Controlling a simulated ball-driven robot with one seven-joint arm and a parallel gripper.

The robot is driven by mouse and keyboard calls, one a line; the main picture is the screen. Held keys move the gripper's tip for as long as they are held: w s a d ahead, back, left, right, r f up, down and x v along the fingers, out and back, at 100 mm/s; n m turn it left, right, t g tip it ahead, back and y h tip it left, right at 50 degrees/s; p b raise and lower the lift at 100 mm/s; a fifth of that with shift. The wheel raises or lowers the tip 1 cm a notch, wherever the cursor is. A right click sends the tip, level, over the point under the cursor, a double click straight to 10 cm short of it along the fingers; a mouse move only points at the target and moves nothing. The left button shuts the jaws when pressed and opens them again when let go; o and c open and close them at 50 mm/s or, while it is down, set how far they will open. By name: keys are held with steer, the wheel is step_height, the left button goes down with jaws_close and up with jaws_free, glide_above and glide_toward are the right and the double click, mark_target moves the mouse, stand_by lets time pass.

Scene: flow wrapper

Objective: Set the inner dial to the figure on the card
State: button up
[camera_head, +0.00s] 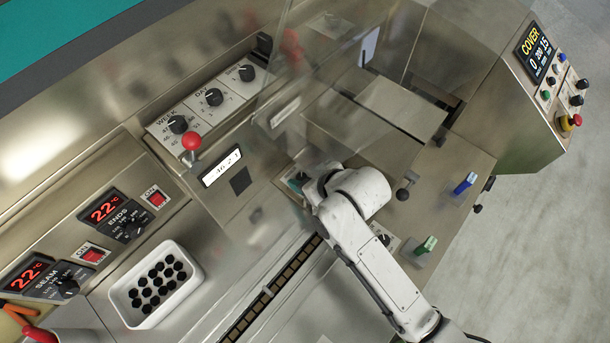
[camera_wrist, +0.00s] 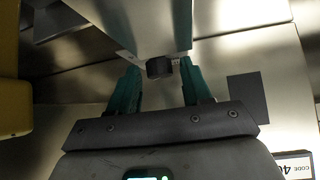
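A small dark round knob (camera_wrist: 160,67) shows in the wrist view, under a pale metal housing. I cannot tell for sure that it is the inner dial. My gripper (camera_wrist: 158,72) has its two teal fingers on either side of the knob, with a narrow gap at each side; it looks open. In the head view my gripper (camera_head: 297,181) is low by the clear cover, mostly hidden by my white arm. A white card (camera_head: 221,167) with dark figures, too small to read surely, is on the front panel.
WEEK and DAY dials (camera_head: 178,124) and a red-balled lever (camera_head: 191,142) sit left of the clear cover (camera_head: 285,95). A white tray (camera_head: 138,319) of dark pieces stands lower left. A COVER panel (camera_head: 535,52) is upper right. Blue (camera_head: 465,184) and green (camera_head: 426,244) parts stand right of my arm.

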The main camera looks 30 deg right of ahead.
jaws_close()
steer(key=shift+d+n+y, duration=0.1)
steer(key=shift+n+y, duration=0.5)
steer(key=shift+n, duration=0.2)
steer(key=shift+o, duration=0.9)
jaws_free()
steer(key=b+v, duration=0.1)
steer(key=v, duration=0.9)
steer(key=shift+s+d+r, duration=0.15)
steer(key=shift+r, duration=0.2)
